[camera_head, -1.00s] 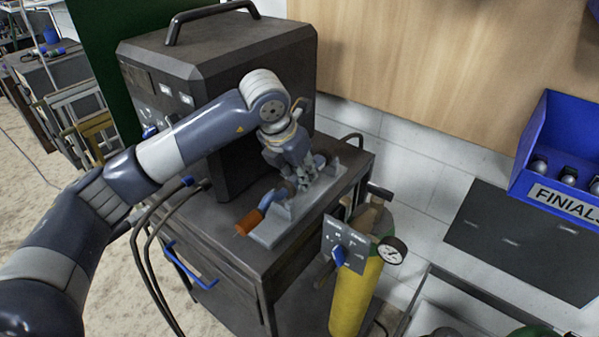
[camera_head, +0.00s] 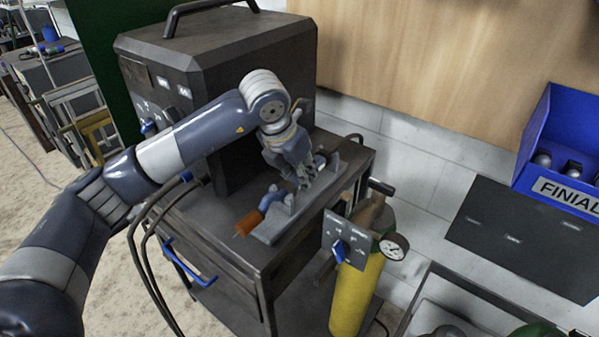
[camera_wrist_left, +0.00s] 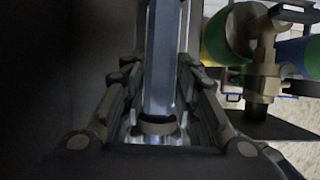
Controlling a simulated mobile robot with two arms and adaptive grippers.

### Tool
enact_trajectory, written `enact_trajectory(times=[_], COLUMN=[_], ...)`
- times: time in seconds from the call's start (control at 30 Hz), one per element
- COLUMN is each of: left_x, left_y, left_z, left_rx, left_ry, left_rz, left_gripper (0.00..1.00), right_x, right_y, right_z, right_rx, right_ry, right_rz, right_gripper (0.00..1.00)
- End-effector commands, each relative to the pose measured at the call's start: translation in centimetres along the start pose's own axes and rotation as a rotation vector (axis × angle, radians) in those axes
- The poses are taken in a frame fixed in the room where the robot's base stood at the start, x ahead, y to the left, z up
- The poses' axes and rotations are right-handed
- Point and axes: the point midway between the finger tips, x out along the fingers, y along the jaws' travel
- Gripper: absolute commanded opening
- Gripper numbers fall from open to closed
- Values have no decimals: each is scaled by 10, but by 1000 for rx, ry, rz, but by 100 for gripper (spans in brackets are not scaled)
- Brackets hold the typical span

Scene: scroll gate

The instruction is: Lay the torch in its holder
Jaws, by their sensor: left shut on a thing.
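The torch shows an orange nozzle (camera_head: 248,222) and a bent blue-grey neck (camera_head: 272,199) at the near end of its holder in the head view. The holder is a grey plate (camera_head: 268,237) with upright supports, on top of the dark cart. My left gripper (camera_head: 303,180) points down over the holder, shut on the torch. It hides the middle of the torch and part of the holder. In the left wrist view a blue-grey bar of the torch (camera_wrist_left: 160,60) runs between the fingers (camera_wrist_left: 158,125). I cannot tell whether the torch touches the supports. My right gripper is not in view.
A large dark machine (camera_head: 220,60) stands on the cart (camera_head: 225,255) close behind my left arm. A yellow gas cylinder (camera_head: 355,290) with a gauge stands right of the cart. Black hoses (camera_head: 150,240) hang at its left. A blue bin (camera_head: 570,130) is at far right.

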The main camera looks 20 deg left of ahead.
Motion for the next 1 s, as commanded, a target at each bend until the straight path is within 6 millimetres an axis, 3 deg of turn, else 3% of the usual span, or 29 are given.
enact_trajectory(times=[0.1, 0.13, 0.2, 0.63, 0.77, 1.0], left_x=[-1, -1, -1, -6, -26, -78], left_y=[0, 0, 0, 0, 1, 1], left_z=[1, 1, 1, 0, 1, 1], left_rx=[0, 0, 0, 0, 1, 1], left_ry=[-3, -3, -3, -1, -4, -6], left_rz=[0, 0, 0, 0, 2, 2], left_gripper=[0, 35, 51, 51, 51, 51], right_x=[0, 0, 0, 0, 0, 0], right_y=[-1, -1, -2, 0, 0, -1], right_z=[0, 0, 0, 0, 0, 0], right_rx=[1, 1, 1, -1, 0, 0], right_ry=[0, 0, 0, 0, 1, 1], right_rz=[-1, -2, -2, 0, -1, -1], right_gripper=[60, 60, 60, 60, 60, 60])
